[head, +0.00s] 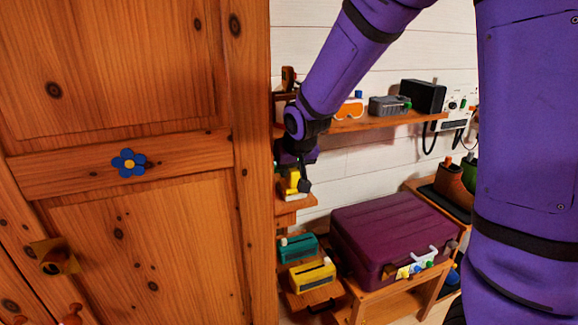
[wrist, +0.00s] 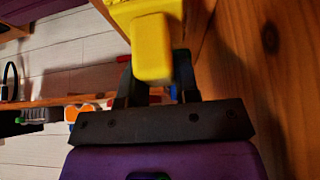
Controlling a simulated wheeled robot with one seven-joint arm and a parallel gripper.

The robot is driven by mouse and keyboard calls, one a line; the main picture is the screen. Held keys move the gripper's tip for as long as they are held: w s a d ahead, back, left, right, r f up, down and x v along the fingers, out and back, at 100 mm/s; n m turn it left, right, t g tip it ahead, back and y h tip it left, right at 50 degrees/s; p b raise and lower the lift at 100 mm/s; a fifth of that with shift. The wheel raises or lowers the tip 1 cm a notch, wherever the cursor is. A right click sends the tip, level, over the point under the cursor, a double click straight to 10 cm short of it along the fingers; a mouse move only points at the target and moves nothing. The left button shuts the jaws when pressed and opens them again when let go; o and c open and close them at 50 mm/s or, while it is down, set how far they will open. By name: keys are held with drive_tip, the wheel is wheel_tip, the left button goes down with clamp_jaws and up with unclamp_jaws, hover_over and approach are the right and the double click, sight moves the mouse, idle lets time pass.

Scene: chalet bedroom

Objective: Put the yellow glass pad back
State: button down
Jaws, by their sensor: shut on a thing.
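My gripper (head: 298,170) is beside the wooden door's edge, above a small wooden shelf (head: 297,205). It is shut on the yellow glass pad (head: 291,184), which shows as a small yellow piece with a pale part. In the wrist view the yellow pad (wrist: 152,48) is between the dark fingers (wrist: 157,82), with a wider yellow part beyond it. The pad is close over the small shelf; I cannot tell whether it touches it. My wrist and fingers hide part of it.
A wooden door (head: 140,215) fills the left. A teal box (head: 297,248) and a yellow box (head: 312,275) sit lower down, beside a maroon case (head: 390,235). The upper shelf (head: 385,122) holds orange goggles (head: 350,110), a grey box (head: 388,106) and a black box (head: 424,95).

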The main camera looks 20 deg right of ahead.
drive_tip(key=c, duration=0.8)
unclamp_jaws()
drive_tip(key=shift+c, duration=0.2)
drive_tip(key=v, duration=1.2)
drive_tip(key=s+d+r, duration=0.2)
drive_tip(key=s+d, duration=0.1)
drive_tip(key=s, duration=0.9)
drive_tip(key=s+d+r, duration=0.2)
drive_tip(key=s+d, duration=0.1)
drive_tip(key=s, duration=0.8)
drive_tip(key=shift+s+d+g, duration=0.2)
drive_tip(key=shift+s+g, duration=0.2)
